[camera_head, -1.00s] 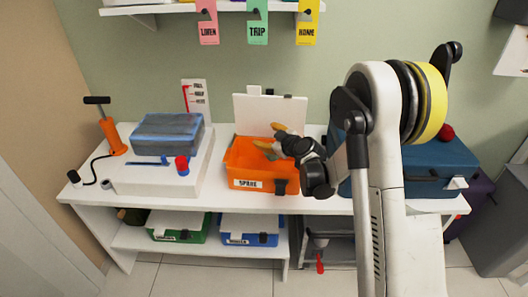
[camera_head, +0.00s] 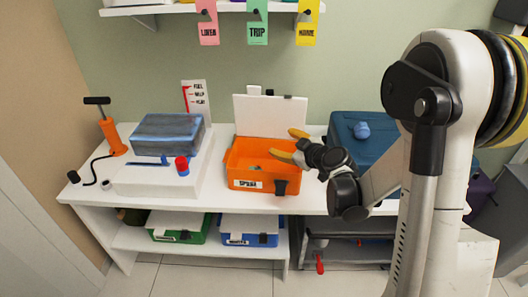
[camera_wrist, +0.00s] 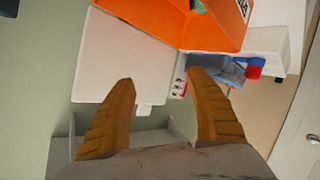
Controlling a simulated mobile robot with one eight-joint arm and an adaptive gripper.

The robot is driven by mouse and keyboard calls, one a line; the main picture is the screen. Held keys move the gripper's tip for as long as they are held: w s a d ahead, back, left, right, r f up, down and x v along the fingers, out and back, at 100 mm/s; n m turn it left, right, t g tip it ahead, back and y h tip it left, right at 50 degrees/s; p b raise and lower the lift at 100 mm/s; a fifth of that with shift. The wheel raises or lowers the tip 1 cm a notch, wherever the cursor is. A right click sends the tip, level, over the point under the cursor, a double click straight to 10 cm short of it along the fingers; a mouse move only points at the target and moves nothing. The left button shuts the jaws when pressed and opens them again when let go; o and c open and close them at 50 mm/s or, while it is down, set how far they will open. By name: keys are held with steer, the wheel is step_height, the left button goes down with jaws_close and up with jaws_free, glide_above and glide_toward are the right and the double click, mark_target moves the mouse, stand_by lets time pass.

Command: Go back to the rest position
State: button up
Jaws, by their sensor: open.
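My gripper (camera_head: 292,146) is open, its two yellow-orange fingers apart and nothing between them. In the head view it is above the right side of the open orange box labelled SPARE (camera_head: 250,183), close to its right rim. The wrist view shows both fingers (camera_wrist: 162,90) well apart, with the orange box (camera_wrist: 200,22) and its white raised lid (camera_wrist: 125,60) beyond them. Whether a finger touches the box cannot be told.
An orange pump (camera_head: 111,135) stands at the far left. A teal case (camera_head: 350,150) is behind my arm. Green (camera_head: 180,229) and blue (camera_head: 249,231) boxes sit on the lower shelf.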

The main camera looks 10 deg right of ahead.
steer(key=shift+s+r, duration=0.1)
steer(key=shift+s, duration=0.1)
steer(key=s+a+r+m+g, duration=0.2)
steer(key=s+a+r, duration=0.1)
steer(key=s, duration=0.3)
steer(key=s+a+r+m+g, duration=0.1)
steer(key=s+a+r+g, duration=0.15)
steer(key=s, duration=0.35)
steer(key=s+d+m+g+h, duration=0.1)
steer(key=s+m+h, duration=0.3)
steer(key=s, duration=1.5)
steer(key=shift+d+r+m+g, duration=0.2)
steer(key=shift+d+m+g, duration=0.25)
steer(key=shift+m, duration=0.55)
steer(key=shift+o, duration=0.4)
